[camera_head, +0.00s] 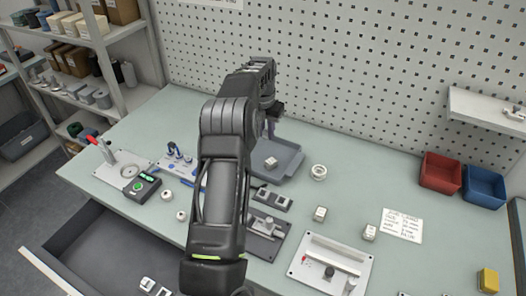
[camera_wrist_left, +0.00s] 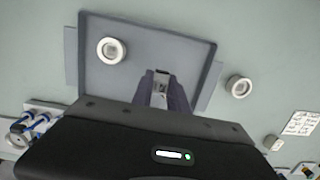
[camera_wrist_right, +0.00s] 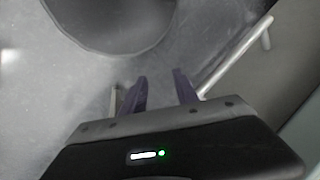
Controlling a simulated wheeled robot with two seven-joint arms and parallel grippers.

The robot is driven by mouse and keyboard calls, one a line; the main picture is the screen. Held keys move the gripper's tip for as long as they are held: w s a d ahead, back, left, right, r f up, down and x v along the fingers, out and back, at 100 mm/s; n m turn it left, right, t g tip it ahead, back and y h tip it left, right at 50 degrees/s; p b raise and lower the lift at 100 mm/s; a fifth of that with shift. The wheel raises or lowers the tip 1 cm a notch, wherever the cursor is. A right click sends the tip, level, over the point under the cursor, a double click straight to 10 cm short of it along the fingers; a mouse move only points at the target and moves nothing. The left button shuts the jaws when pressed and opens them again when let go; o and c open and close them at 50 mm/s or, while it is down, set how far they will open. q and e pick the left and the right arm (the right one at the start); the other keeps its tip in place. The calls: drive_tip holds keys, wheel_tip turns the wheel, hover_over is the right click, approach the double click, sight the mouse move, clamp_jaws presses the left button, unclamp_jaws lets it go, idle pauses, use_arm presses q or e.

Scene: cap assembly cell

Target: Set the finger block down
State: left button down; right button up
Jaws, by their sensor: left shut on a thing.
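My left gripper (camera_head: 268,128) is over the grey tray (camera_head: 290,168) at the back middle of the table. In the left wrist view, its fingers (camera_wrist_left: 161,92) are shut on a small light-grey piece, the finger block (camera_wrist_left: 160,88), mostly hidden between them. The tray floor (camera_wrist_left: 150,55) lies beneath; I cannot tell whether the block touches it. A white ring-shaped part (camera_wrist_left: 111,50) lies in the tray, left of the fingers. My right gripper (camera_wrist_right: 160,90) shows only in the right wrist view. Its fingers are apart and nothing shows between them.
Another white ring (camera_head: 318,171) stands right of the tray. Red (camera_head: 440,172) and blue (camera_head: 484,186) bins stand at the right. A fixture plate (camera_head: 330,262) is at the front, and an open drawer (camera_head: 110,240) juts out front left. A bar handle (camera_wrist_right: 235,55) is near my right gripper.

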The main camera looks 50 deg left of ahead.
sight(267, 155)
use_arm(q)
wheel_tip(267, 155, down, 4)
drive_tip(key=shift+r+b, duration=0.1)
drive_tip(key=shift+b, duration=1.15)
drive_tip(key=shift+f, duration=0.25)
drive_tip(key=shift+r, duration=0.1)
drive_tip(key=shift+f+b, duration=1.25)
drive_tip(key=shift+f, duration=0.65)
drive_tip(key=shift+f, duration=0.15)
drive_tip(key=c, duration=1.3)
unclamp_jaws()
